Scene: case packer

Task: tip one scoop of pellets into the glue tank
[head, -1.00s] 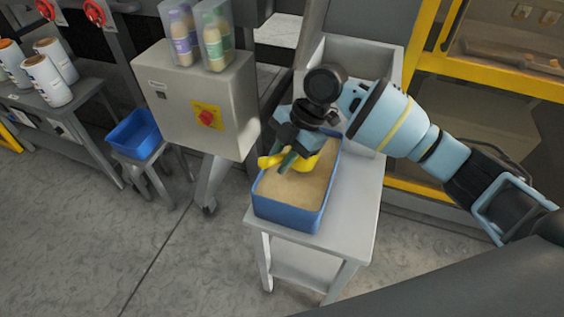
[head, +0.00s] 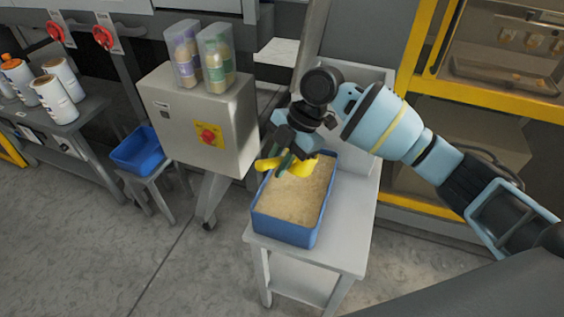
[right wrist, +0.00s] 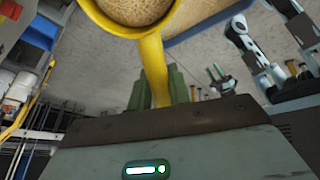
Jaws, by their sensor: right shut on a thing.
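My right gripper (head: 285,160) is shut on the handle of a yellow scoop (head: 302,168). In the right wrist view the green fingers (right wrist: 159,86) close around the yellow handle, and the scoop's bowl (right wrist: 168,18) holds tan pellets (right wrist: 125,9). The scoop is over the far part of a blue bin (head: 283,231) filled with tan pellets (head: 297,202). In the head view the gripper partly hides the scoop. I cannot tell for sure which thing is the glue tank.
The blue bin stands on a grey table (head: 345,235). To its left is a grey box (head: 180,110) with a red knob (head: 208,135) and two clear bottle holders (head: 217,55) on top. A smaller blue bin (head: 137,150) sits on a stool. A yellow-framed machine (head: 415,60) stands at the right.

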